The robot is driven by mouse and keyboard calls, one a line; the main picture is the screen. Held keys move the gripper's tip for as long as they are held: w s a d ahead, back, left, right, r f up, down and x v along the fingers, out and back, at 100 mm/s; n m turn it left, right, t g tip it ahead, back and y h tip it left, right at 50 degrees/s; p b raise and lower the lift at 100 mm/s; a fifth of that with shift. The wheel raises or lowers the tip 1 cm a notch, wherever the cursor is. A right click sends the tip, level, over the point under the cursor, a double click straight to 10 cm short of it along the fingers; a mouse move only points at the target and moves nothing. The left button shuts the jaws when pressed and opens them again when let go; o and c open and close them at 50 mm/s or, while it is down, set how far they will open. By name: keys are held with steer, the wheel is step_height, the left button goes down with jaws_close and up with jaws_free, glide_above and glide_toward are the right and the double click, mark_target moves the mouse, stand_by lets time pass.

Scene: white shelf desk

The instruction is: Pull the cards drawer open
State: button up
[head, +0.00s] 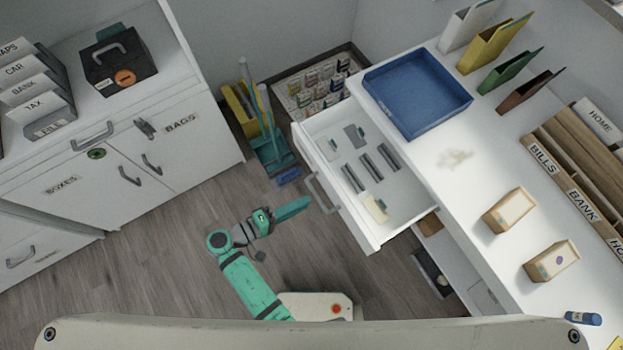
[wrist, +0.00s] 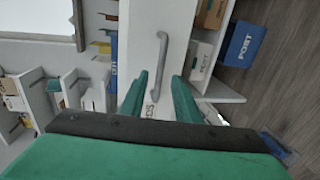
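The white drawer (head: 385,215) stands pulled out from the white desk, with its inside in view. It holds several small grey strips and a cream item. Its grey bar handle (head: 321,192) is on the front face. My green gripper (head: 306,202) is just in front of that face, close to the handle. In the wrist view my gripper (wrist: 160,86) has its two fingers apart with nothing held. The handle (wrist: 162,62) shows beyond and between the fingertips. A label on the drawer front is partly hidden by my gripper; its end looks like "RDS".
The desk top carries a blue tray (head: 417,92) and small boxes (head: 510,211). A white cabinet (head: 150,170) stands at left. A green dustpan and broom (head: 272,150) stand by the back wall. The wooden floor (head: 165,250) is clear around my arm.

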steer(key=shift+v, duration=2.25)
steer(key=s+f+y, duration=1)
steer(key=y, duration=0.1)
steer(key=s+d+r+m+t+y, duration=0.1)
steer(key=d+r+m+t, duration=0.2)
steer(key=r, duration=1)
steer(key=s+d+r+m+t+y, duration=0.1)
steer(key=s+d+r+m+t, duration=0.1)
steer(key=r, duration=1.1)
steer(key=d+m+t, duration=0.1)
steer(key=d+t, duration=0.1)
steer(key=shift+s+d+r, duration=0.15)
steer(key=shift+d+r, duration=0.15)
steer(key=shift+r, duration=0.05)
